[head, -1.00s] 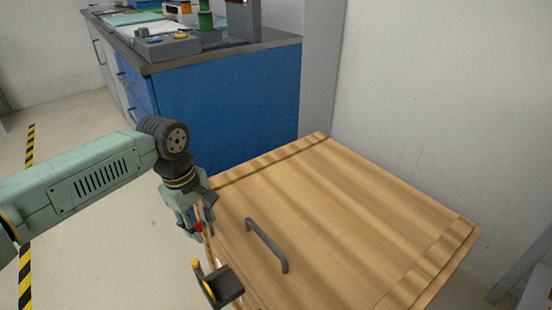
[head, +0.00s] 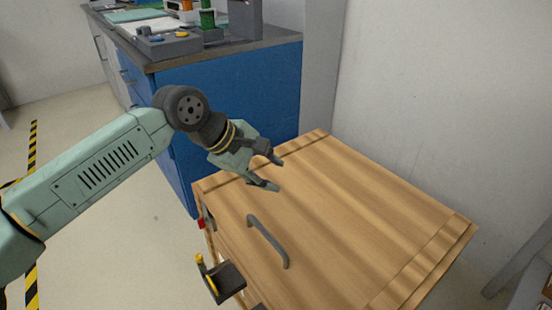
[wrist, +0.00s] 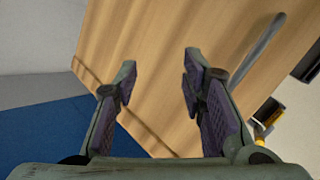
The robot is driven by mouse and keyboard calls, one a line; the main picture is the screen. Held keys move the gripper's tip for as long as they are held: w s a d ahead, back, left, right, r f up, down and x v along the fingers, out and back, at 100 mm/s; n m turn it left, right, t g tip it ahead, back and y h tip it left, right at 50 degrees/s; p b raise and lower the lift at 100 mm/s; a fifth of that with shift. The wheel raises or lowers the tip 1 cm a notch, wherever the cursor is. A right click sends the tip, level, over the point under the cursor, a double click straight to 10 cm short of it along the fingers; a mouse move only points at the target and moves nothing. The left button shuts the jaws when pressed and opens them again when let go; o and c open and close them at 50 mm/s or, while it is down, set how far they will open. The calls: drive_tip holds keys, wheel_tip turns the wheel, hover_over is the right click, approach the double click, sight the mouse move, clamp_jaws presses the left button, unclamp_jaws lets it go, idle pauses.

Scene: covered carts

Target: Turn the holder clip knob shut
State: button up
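A dark holder (head: 230,281) with yellow parts (head: 206,270) sits on the near left side of the wooden cart. One yellow piece stands upright at its left; I cannot tell for sure which part is the clip knob. In the wrist view the dark holder (wrist: 268,111) and a yellow part (wrist: 259,134) show at the right. My gripper (head: 277,175) is open and empty above the far left part of the wooden lid (head: 340,215), apart from the holder. The wrist view shows the two fingers (wrist: 160,68) spread over bare wood.
A grey handle (head: 268,240) stands up from the lid, between my gripper and the holder. A small red part (head: 201,224) is on the cart's left side. A blue cabinet (head: 240,95) with gear on top stands behind. Open floor lies left of the cart.

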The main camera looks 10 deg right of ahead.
drive_tip(key=shift+s+d+r+h, duration=0.15)
drive_tip(key=shift+d+r+h, duration=0.15)
drive_tip(key=shift+d+r, duration=0.35)
drive_tip(key=shift+s+d+r+h, duration=0.1)
drive_tip(key=shift+d+r+h, duration=0.25)
drive_tip(key=shift+r, duration=0.45)
